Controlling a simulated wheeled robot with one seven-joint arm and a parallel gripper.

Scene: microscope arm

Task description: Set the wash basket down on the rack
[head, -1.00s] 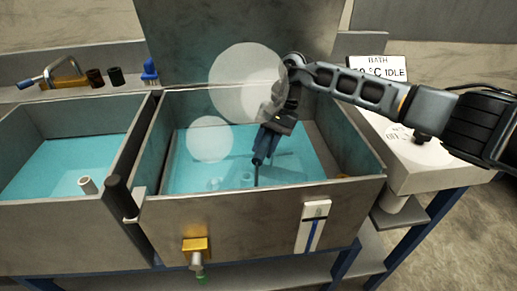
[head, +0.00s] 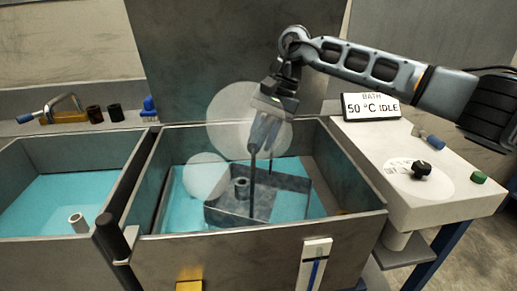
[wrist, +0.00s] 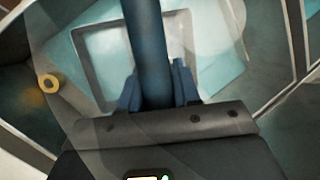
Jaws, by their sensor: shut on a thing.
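The wash basket (head: 290,184) is a grey square box in the right-hand bath, now showing at or just above the blue water. A small round post stands inside it. My gripper (head: 262,148) is above the basket, shut on its upright dark handle. In the wrist view the handle (wrist: 148,45) runs as a thick blue-grey bar between my fingertips (wrist: 152,88), with the pale square outline of the basket (wrist: 85,65) behind it. I cannot tell whether the basket's underside is clear of the water. I cannot make out a rack in these views.
The bath's metal walls (head: 265,242) surround the basket; a tall panel stands behind. A left tank (head: 50,250) holds water and a short pipe (head: 78,222). The control box with a dark knob (head: 421,169) and "50 °C IDLE" sign (head: 371,106) is right. Pale translucent discs partly veil the view.

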